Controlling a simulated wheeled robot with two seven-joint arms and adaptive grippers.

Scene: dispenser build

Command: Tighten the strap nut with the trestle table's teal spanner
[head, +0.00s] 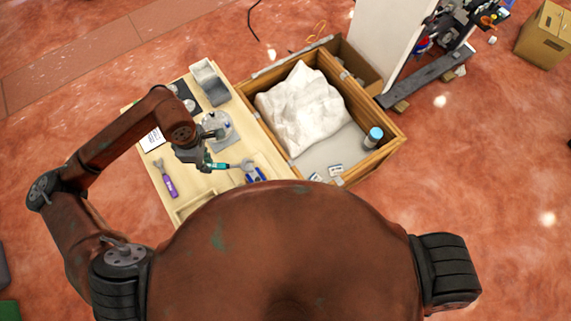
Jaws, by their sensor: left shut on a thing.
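My left gripper (203,162) is over the trestle table (205,183), shut on the teal spanner (220,166). The teal handle sticks out to the right from the fingers, low over the table top; I cannot tell whether it touches the wood. A grey and clear round fitting on a plate (217,127) stands just behind the gripper, partly hidden by the wrist. The strap nut is too small or hidden to make out. My right gripper is out of the picture.
A purple-handled tool (167,182) lies left of the gripper, and blue-handled pliers (255,173) lie right. A grey holder (209,82) stands at the back. A wooden crate (392,147) with white cloth (302,108) and a blue-capped can (373,138) adjoins the table.

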